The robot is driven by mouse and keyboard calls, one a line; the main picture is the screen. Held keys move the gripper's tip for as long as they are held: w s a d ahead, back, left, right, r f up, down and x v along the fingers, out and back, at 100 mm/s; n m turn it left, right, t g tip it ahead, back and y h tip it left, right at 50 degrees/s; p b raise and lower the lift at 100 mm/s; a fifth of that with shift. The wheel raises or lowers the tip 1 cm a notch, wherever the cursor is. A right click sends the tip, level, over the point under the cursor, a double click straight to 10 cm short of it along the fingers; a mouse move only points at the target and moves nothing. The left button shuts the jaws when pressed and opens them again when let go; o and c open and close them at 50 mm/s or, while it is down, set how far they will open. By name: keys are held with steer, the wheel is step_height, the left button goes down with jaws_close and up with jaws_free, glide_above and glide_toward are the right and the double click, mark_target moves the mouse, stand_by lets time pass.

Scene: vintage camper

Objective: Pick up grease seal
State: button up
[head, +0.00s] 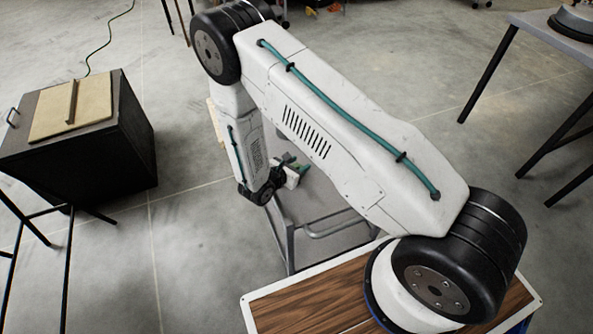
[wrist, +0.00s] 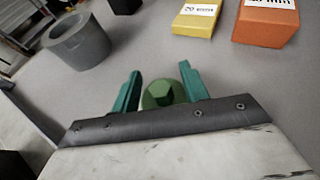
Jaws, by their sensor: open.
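My gripper (wrist: 160,70) is open in the wrist view, with its two teal fingers apart. A round green piece with a faceted top (wrist: 159,93) shows between the fingers, partly hidden by the gripper's dark front edge. I cannot tell whether the fingers touch it. A grey, thick-walled hollow ring or cup (wrist: 77,41) stands to the upper left, apart from the gripper. Neither piece is labelled, so I cannot tell for sure which is the grease seal. In the head view my gripper is small and mostly hidden behind my arm, above a grey-framed stand (head: 290,240).
A yellow box (wrist: 197,17) and an orange box (wrist: 266,24) stand beyond the fingers on the grey surface (wrist: 140,40). A dark object (wrist: 124,4) is at the top edge. A black cabinet (head: 120,165) stands left in the head view, a table (head: 560,45) right.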

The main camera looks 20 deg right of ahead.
steer(key=shift+w+d, duration=0.15)
steer(key=shift+d, duration=0.05)
jaws_close()
